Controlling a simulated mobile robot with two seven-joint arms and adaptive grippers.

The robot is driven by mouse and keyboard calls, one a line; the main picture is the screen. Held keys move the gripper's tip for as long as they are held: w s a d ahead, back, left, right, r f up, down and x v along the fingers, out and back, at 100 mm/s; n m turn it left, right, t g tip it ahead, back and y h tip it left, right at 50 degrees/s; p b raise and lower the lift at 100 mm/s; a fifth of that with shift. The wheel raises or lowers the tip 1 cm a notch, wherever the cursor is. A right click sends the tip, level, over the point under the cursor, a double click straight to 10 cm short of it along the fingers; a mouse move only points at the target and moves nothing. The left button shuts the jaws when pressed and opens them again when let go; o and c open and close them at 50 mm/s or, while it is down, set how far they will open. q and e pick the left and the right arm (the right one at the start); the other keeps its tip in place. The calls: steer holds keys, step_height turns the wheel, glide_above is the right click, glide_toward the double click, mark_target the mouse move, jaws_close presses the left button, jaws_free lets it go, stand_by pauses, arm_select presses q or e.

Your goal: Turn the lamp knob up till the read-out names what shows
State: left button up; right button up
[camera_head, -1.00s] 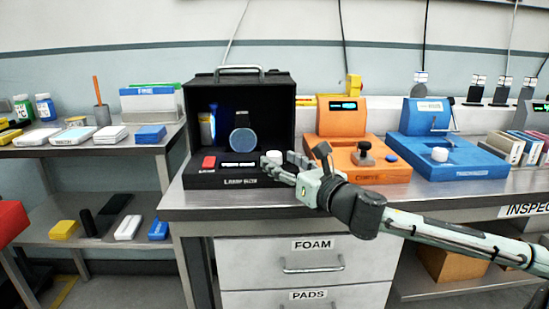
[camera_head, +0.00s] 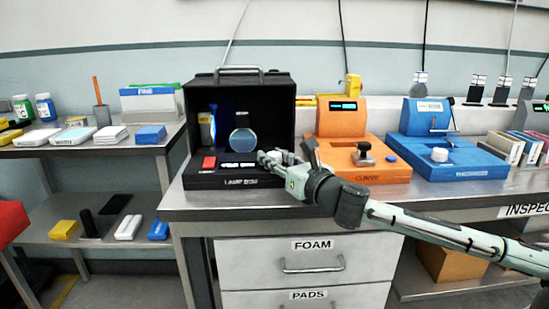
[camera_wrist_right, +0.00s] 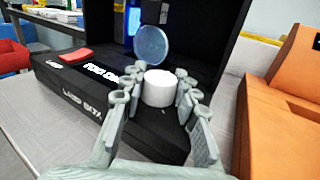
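The black lamp box (camera_head: 215,85) stands open on the bench, with a round lens (camera_head: 243,140) and a blue-lit item (camera_head: 207,127) inside. Its front ledge bears a red button (camera_head: 209,162) and a read-out with white characters, too small to read surely; the read-out (camera_wrist_right: 101,72) also shows in the right wrist view. The white lamp knob (camera_wrist_right: 160,88) stands between the fingers of my right gripper (camera_wrist_right: 160,92), which look open, close on either side. My left gripper is not in view.
An orange device (camera_head: 340,125) and a blue device (camera_head: 450,155) stand to the right on the bench. A side shelf (camera_head: 70,150) with boxes and bottles is at the left. Drawers (camera_head: 310,262) are below.

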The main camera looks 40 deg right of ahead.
steer(key=c, duration=0.5)
steer(key=shift+o, duration=0.2)
steer(key=shift+a+r+m+g+h, duration=0.1)
steer(key=shift+m+g+h, duration=0.25)
steer(key=shift+m+h, duration=0.95)
steer(key=shift+a+m+g+h, duration=0.1)
steer(key=shift+m+g+h, duration=0.25)
steer(key=shift+m+h, duration=0.95)
steer(key=m+g+h, duration=0.2)
steer(key=h, duration=0.2)
steer(key=m+g+h, duration=0.2)
steer(key=g+h, duration=0.1)
steer(key=h, duration=0.1)
steer(key=shift+m, duration=0.3)
steer(key=shift+d, duration=0.1)
steer(key=shift+g, duration=0.3)
steer(key=o, duration=1.2)
steer(key=v, duration=1.2)
steer(key=shift+f, duration=0.3)
